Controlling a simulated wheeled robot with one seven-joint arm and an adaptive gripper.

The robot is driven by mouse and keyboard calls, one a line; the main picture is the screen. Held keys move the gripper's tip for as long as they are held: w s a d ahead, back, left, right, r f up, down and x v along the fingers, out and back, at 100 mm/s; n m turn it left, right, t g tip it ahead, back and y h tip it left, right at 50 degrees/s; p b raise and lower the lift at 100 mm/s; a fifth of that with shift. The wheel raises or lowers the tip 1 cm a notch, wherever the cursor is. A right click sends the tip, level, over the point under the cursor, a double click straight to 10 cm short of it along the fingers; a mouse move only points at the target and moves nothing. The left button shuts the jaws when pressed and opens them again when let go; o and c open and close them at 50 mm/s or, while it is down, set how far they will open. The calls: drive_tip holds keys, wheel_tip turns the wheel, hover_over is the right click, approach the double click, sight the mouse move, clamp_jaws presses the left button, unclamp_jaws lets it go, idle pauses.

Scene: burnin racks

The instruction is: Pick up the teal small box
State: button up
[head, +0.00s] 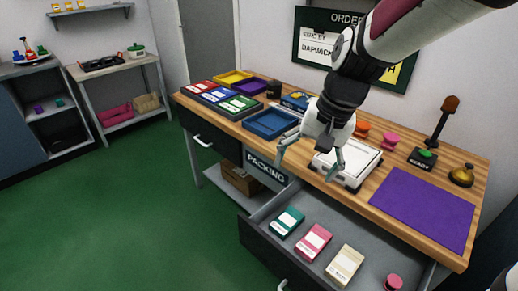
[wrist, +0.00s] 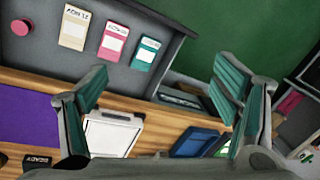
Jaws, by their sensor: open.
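The teal small box (head: 287,222) lies in the open grey drawer (head: 262,215), at its left end, with a white label on top. It also shows in the wrist view (wrist: 146,54), near the top middle. My gripper (head: 308,164) is open and empty. In the head view it hangs over the front of the wooden bench, above and behind the drawer. In the wrist view its two teal-padded fingers (wrist: 163,98) are spread wide, and the teal box is beyond them, apart from both.
A pink box (head: 314,242), a cream box (head: 344,265) and a pink round thing (head: 393,282) lie right of the teal box. A white scale (head: 350,165) and blue tray (head: 270,124) stand on the bench near my gripper. A purple mat (head: 425,208) lies at right.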

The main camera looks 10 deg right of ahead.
drive_tip(key=w+f+m, duration=0.2)
drive_tip(key=w+f, duration=0.5)
drive_tip(key=f, duration=0.2)
drive_tip(key=m+g+h+b, duration=0.2)
drive_tip(key=m, duration=0.1)
hover_over(287, 220)
wheel_tip(287, 220, down, 14)
wheel_tip(287, 220, down, 13)
drive_tip(key=shift+f+b, duration=0.2)
drive_tip(key=shift+b, duration=0.4)
drive_tip(key=c, duration=1.3)
